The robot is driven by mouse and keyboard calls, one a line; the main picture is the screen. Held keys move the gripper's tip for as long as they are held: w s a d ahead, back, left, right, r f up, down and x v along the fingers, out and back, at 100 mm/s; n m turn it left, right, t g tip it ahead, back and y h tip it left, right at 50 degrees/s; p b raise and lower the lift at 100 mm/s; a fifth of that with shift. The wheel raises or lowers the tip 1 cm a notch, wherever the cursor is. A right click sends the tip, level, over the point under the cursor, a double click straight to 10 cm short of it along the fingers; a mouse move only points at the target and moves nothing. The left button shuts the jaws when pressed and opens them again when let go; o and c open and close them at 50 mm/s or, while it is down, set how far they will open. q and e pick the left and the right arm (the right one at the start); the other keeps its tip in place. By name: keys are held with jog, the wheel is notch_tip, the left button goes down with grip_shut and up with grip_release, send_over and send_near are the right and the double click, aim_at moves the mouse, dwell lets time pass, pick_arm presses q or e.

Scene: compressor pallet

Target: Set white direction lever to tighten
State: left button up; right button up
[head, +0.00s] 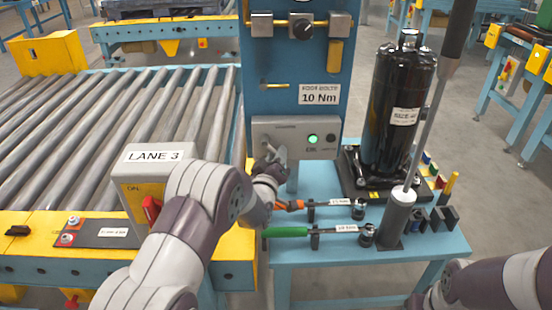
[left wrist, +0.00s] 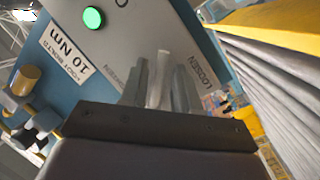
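The white direction lever (left wrist: 158,78) is on the grey control panel (head: 300,126) of the blue column. In the left wrist view it stands between the two fingers of my left gripper (left wrist: 160,86), which are close together on either side of it. The word LOOSEN shows to the right of the fingers; the label to their left is partly hidden. In the head view my left gripper (head: 273,160) is in front of the panel's lower left and hides most of the lever. My right arm shows at the lower right, with its gripper outside the picture.
A green light (head: 312,138) is lit on the panel. The roller conveyor (head: 110,110) and LANE 3 box (head: 150,178) are left.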

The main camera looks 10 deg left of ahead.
pick_arm(q)
grip_shut()
jog(key=n+b, duration=0.1)
jog(key=n, duration=0.1)
jog(key=d+r+n+t+b, duration=0.1)
jog(key=n+b, duration=0.1)
jog(key=n, duration=0.1)
jog(key=shift+w+d, duration=0.15)
jog(key=n+b, duration=0.1)
jog(key=r+n+y+b, duration=0.1)
jog(key=n+t, duration=0.1)
jog(key=shift+w+d+r+n+b, duration=0.1)
jog(key=shift+d+r+n+b, duration=0.15)
jog(key=shift+n+b, duration=0.15)
jog(key=shift+r+n+y+b, duration=0.3)
jog(key=shift+n+y+b, duration=0.1)
jog(key=shift+n, duration=0.4)
jog(key=shift+r, duration=0.1)
jog(key=shift+o, duration=1.5)
grip_release()
